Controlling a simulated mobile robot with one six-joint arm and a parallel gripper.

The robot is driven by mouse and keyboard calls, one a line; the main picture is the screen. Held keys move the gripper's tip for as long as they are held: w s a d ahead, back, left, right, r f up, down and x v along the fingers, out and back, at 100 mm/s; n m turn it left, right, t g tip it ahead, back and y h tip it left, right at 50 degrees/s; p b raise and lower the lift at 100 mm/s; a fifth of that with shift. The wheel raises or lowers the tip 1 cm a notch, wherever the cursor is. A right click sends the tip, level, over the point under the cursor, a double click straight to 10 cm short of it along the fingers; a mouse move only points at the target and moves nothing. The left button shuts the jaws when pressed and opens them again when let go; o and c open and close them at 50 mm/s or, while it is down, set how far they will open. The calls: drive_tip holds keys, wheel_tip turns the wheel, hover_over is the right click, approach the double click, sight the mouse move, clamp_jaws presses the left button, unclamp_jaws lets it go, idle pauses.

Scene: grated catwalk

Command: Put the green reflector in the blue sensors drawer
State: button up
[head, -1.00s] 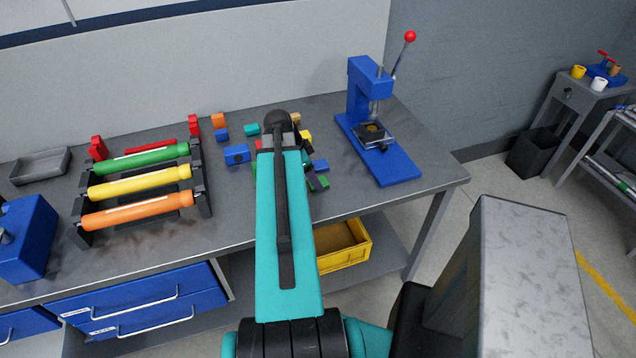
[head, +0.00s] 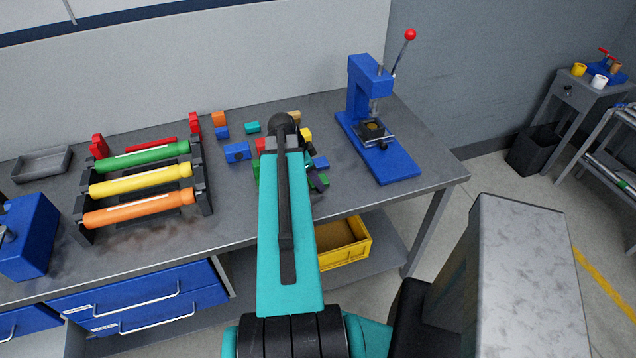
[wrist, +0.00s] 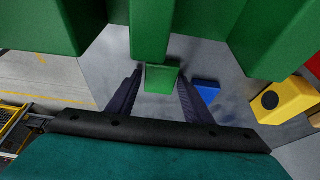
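In the wrist view my gripper (wrist: 160,82) has its two dark fingers apart. A small green face (wrist: 162,78) shows between them, with grey surface visible beside it; I cannot tell if it is the reflector. Large green shapes (wrist: 150,25) fill the top of that view, very close. In the head view my arm hides the gripper and part of the block cluster. A green block (head: 322,180) shows right of the arm.
The grey bench (head: 350,200) holds a rack of coloured rollers (head: 140,190), a blue press (head: 385,160) and several loose blocks, including a blue one (head: 237,153). A grey tray (head: 42,163) lies at left. A yellow bin (head: 343,245) stands below. A yellow block (wrist: 285,100) shows in the wrist view.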

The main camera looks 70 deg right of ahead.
drive_tip(key=c, duration=0.7)
drive_tip(key=shift+r, duration=0.1)
drive_tip(key=shift+c, duration=0.2)
wheel_tip(320, 180, up, 10)
drive_tip(key=b, duration=0.3)
idle(0.7)
